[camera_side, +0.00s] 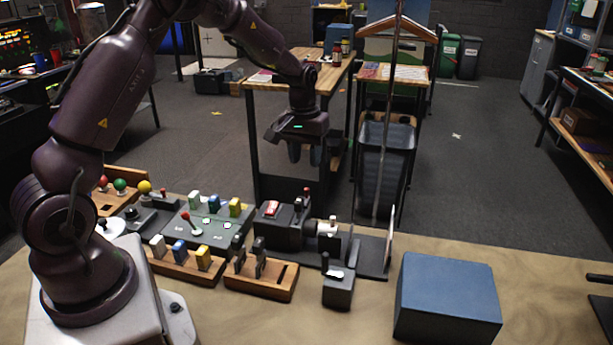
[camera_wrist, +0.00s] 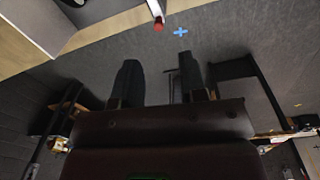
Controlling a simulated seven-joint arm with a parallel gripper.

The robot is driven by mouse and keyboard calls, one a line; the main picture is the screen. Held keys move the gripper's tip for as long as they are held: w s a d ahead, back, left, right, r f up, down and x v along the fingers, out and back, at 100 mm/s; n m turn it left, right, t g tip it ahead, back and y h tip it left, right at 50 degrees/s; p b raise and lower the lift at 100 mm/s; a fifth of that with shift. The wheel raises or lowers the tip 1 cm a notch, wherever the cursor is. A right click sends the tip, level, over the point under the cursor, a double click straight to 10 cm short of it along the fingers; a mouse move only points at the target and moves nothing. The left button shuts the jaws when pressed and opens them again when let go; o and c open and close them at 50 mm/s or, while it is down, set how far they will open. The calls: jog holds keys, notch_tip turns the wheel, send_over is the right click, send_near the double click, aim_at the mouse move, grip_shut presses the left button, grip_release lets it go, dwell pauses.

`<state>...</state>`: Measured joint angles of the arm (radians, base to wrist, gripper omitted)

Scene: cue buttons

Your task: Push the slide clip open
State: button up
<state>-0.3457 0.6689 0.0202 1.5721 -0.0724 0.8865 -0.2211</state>
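My gripper (camera_side: 305,153) hangs above and behind the row of devices in the side view, pointing down. Its two fingers are apart with nothing between them; the wrist view also shows my gripper (camera_wrist: 160,60) with a clear gap. I cannot tell for sure which part is the slide clip. A wooden block (camera_side: 262,284) with dark upright pieces and a slot stands at the front middle. A small black block (camera_side: 338,290) with a white top patch stands to its right. My gripper touches neither.
A dark panel (camera_side: 205,238) with coloured blocks and a red-knobbed lever stands left of centre. A black device (camera_side: 280,232) with a red switch is beside it. A wooden rack (camera_side: 185,266) holds coloured blocks. A large blue box (camera_side: 447,297) fills the front right.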

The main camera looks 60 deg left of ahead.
jog(key=shift+a+r, duration=0.1)
jog(key=shift+r, duration=2.3)
jog(key=shift+f, duration=0.1)
jog(key=s+d+r+m+t, duration=0.1)
jog(key=s+d+r, duration=0.3)
jog(key=s, duration=0.4)
jog(key=s+d+r+m+t, duration=0.2)
jog(key=s+d+r+m, duration=0.1)
jog(key=s+d, duration=0.3)
jog(key=s+d+r+m+t, duration=0.2)
jog(key=s+d+r, duration=0.3)
jog(key=s, duration=0.5)
jog(key=shift+d+r+m, duration=0.4)
jog(key=shift+r+m, duration=0.2)
